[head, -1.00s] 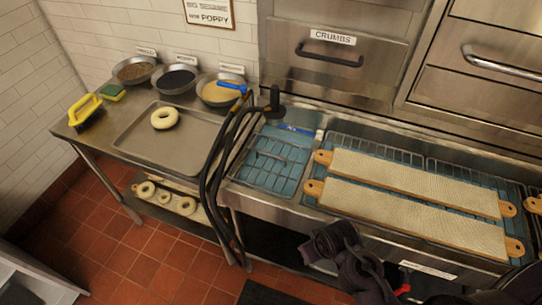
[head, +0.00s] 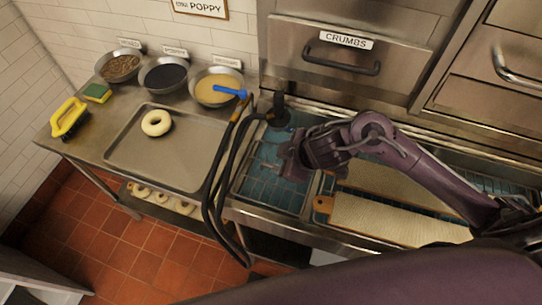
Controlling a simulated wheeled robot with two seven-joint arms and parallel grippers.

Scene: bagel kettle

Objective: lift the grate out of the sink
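The wire grate (head: 262,172) lies in the left bay of the sink (head: 240,196), over blue-tinted water or a blue floor. My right gripper (head: 288,165) is over the right side of the grate, with its arm coming in from the right. It hides part of the grate, including the middle handle area. The fingertips are dark and small here, so I cannot tell whether they are open or shut, or whether they touch the grate. My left gripper is not in view.
Black hoses (head: 216,185) hang over the sink's left edge. Long boards (head: 390,218) lie on racks to the right, partly behind my arm. A tray (head: 185,168) with a bagel (head: 157,123) and several seed bowls (head: 217,88) stand left. A crumbs drawer (head: 340,66) is behind.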

